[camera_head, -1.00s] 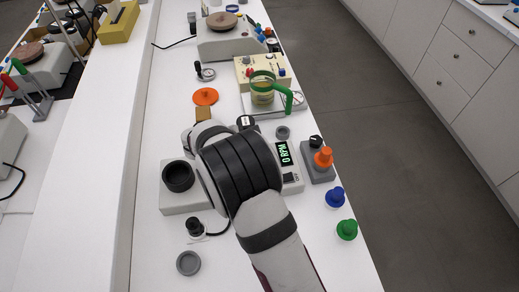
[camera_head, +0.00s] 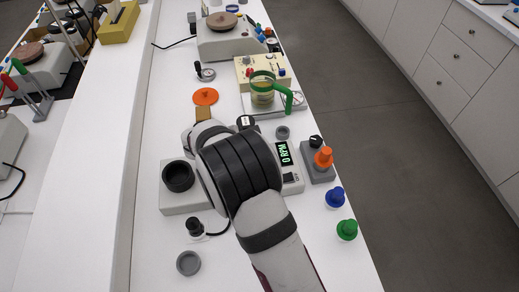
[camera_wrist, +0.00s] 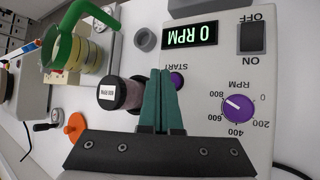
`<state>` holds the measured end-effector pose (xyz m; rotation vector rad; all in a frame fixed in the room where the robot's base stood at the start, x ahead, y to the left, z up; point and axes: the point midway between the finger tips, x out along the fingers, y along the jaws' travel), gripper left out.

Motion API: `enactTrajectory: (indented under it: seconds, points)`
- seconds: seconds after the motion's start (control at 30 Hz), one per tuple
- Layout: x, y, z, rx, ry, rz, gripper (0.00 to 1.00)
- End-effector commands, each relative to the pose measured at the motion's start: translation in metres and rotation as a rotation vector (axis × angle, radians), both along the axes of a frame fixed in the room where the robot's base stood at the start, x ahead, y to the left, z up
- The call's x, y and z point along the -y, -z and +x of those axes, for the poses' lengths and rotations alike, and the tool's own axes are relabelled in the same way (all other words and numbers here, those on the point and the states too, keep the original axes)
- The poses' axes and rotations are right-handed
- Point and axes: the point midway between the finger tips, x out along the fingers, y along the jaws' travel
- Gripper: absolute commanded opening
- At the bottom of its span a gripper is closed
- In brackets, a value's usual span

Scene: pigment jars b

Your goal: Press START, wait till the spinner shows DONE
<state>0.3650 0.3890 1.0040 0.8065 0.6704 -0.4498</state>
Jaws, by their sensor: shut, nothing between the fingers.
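The spinner (camera_head: 180,207) is a pale box with a dark round cup on its left side. Its display (camera_wrist: 195,33) reads "0 RPM" in green, and the same reading shows in the head view (camera_head: 286,153). The purple START button (camera_wrist: 177,80) sits below the display, partly behind my fingers. My gripper (camera_wrist: 161,72) is shut and empty, its green fingertips right beside the button in the wrist view. I cannot tell whether they touch it. In the head view my arm hides the gripper and the middle of the spinner.
A purple RPM knob (camera_wrist: 238,108) and a black ON/OFF switch (camera_wrist: 252,38) are on the panel. A green-handled jar (camera_head: 262,94), orange lid (camera_head: 205,96) and blue knobbed piece (camera_head: 335,196) stand nearby.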

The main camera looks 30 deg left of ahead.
Motion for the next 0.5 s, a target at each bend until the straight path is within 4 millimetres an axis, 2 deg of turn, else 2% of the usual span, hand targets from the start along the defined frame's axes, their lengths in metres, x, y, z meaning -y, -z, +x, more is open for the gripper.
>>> enactTrajectory:
  seconds: [0.2, 0.5]
  points:
    - [0.0001, 0.0083, -0.0001, -0.001, 0.001, 0.0, 0.0]
    - [0.0, 0.009, -0.0001, 0.0, 0.0, 0.0, 0.0]
